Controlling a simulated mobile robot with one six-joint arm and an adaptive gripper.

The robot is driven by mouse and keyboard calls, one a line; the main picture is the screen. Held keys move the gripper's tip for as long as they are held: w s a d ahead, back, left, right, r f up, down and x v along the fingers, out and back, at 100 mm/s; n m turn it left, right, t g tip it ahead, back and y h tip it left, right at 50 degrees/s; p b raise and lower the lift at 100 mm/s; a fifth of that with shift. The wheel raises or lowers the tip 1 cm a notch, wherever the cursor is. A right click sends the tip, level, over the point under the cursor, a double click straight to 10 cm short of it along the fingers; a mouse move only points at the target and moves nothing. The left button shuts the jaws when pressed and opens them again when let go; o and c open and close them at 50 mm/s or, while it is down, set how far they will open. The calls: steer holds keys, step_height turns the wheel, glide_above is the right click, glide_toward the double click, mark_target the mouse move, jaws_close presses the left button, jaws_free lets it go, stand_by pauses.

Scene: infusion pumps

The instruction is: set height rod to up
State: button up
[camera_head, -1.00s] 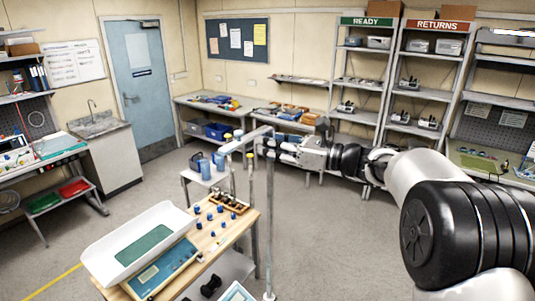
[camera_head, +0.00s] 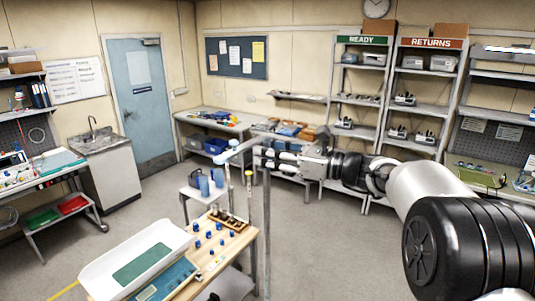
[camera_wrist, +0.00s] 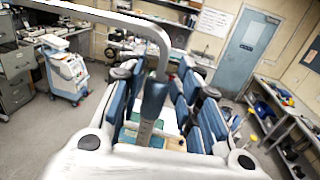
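The height rod (camera_head: 267,230) is a thin grey upright beside the wooden table. At its top a bent grey arm (camera_head: 243,149) reaches left. In the wrist view the rod's bent arm (camera_wrist: 150,25) crosses the top left and turns down between my fingers, where a blue sleeve-like part (camera_wrist: 154,97) shows. My gripper (camera_head: 266,158) is level at the upper rod, coming from the right. In the wrist view my gripper (camera_wrist: 160,108) has its blue-padded fingers apart on either side of the rod. Gaps show at both sides, and I see no clear contact.
A white scale tray (camera_head: 95,272) stands on the wooden table (camera_head: 240,243) with several small blue-topped items. A small white stand (camera_head: 190,190) holds blue cups behind it. Shelves (camera_head: 360,100) line the back right. The floor right of the rod is clear.

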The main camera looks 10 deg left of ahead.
steer(key=shift+o, duration=0.6)
steer(key=shift+a+f, duration=0.1)
steer(key=shift+a, duration=0.25)
steer(key=s+d, duration=0.2)
steer(key=d, duration=1)
steer(key=shift+s+a, duration=0.1)
steer(key=s+d+f+n+g+h+b, duration=0.1)
steer(key=s+f+n+h+b, duration=0.3)
steer(key=s+f+b, duration=0.55)
steer(key=s+d+f+n+h+b, duration=0.2)
steer(key=s+f+n+h+b, duration=0.3)
steer(key=s+f, duration=0.6)
steer(key=s+d+f+n+h+b, duration=0.3)
steer(key=s+d+f+b, duration=0.2)
steer(key=f, duration=0.4)
steer(key=s+d+f+n+t+h+b, duration=0.1)
steer(key=s+d+f+n+h+b, duration=0.2)
steer(key=f, duration=0.6)
steer(key=s+d+f+n+t+h+b, duration=0.1)
steer(key=s+d+f+n+h+b, duration=0.1)
steer(key=s+d+f+n+b, duration=0.3)
step_height(320, 180, down, 4)
steer(key=s+d+b, duration=0.2)
steer(key=b, duration=0.2)
steer(key=shift+s+d+h, duration=0.25)
steer(key=shift+h, duration=0.15)
steer(key=shift+a, duration=0.15)
